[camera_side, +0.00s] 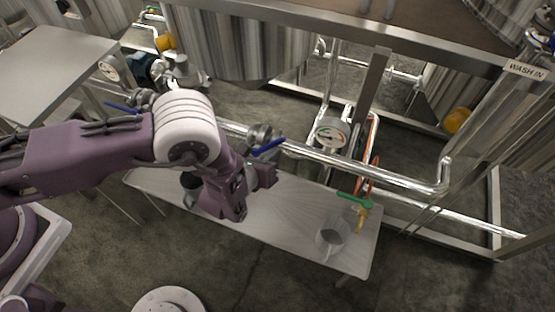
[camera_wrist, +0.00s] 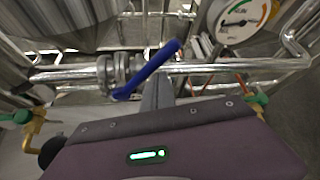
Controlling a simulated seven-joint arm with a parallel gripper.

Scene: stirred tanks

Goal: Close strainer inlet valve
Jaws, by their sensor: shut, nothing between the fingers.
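A valve with a blue lever handle (camera_side: 268,147) sits on the horizontal steel pipe just beyond my gripper (camera_side: 268,173). In the wrist view the blue handle (camera_wrist: 148,70) slants up and right from the valve body (camera_wrist: 113,72), at an angle to the pipe. My gripper's fingers (camera_wrist: 158,90) are shut and empty, close below the handle; I cannot tell whether they touch it. A second blue handle (camera_side: 122,107) shows farther left on the pipework, partly behind my arm. No label shows which of them is the strainer inlet valve.
A pressure gauge (camera_side: 331,135) stands right of the valve, and also shows in the wrist view (camera_wrist: 240,18). A green-handled tap (camera_side: 355,198) and a clear beaker (camera_side: 330,240) are at the right end of the steel bench (camera_side: 275,215). A tank (camera_side: 240,45) hangs behind the pipe.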

